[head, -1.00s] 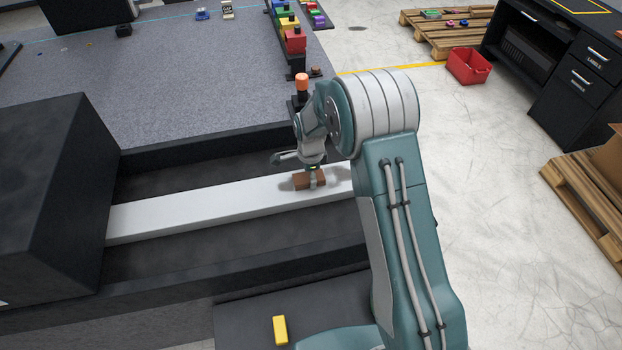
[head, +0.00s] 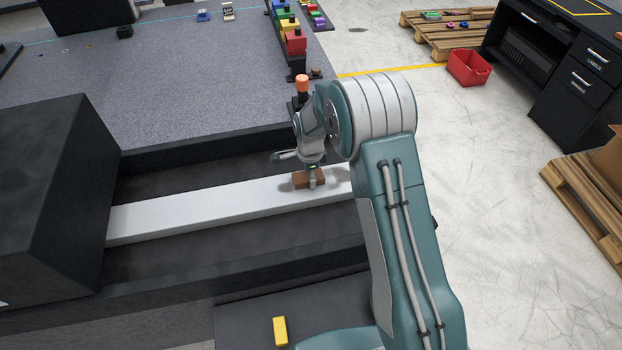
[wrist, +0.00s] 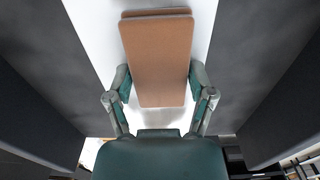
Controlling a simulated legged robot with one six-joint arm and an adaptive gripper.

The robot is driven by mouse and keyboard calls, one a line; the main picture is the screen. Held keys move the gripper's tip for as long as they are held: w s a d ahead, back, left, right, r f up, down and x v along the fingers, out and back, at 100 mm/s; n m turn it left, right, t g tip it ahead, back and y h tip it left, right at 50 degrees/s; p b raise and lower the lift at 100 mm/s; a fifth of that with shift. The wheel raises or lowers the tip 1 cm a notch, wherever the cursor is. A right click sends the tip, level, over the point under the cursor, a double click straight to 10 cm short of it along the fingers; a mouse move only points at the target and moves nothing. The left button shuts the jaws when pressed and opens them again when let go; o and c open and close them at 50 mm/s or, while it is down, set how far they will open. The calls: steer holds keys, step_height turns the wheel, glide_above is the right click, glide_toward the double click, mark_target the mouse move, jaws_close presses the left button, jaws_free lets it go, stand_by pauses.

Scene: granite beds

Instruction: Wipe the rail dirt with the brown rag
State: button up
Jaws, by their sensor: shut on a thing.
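The brown rag (head: 301,180) is a folded, block-like pad on the white rail (head: 200,208). My gripper (head: 312,180) is shut on it from above; in the wrist view the two fingers (wrist: 160,90) clasp its long sides and the rag (wrist: 160,55) extends up the picture. It appears to lie on or just above the rail; contact cannot be told. A faint grey patch (head: 342,174) shows on the rail right of the rag, dirt or shadow. The rail beneath the rag is hidden, and my arm covers its right end.
Dark walls (head: 230,160) flank the rail in a trough, and a large black block (head: 40,195) covers its left end. A yellow block (head: 280,330) lies on the dark ledge in front. Coloured blocks (head: 293,40) stand in a row behind.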

stand_by(0.4)
steer(key=shift+r, duration=0.8)
steer(key=shift+r, duration=0.1)
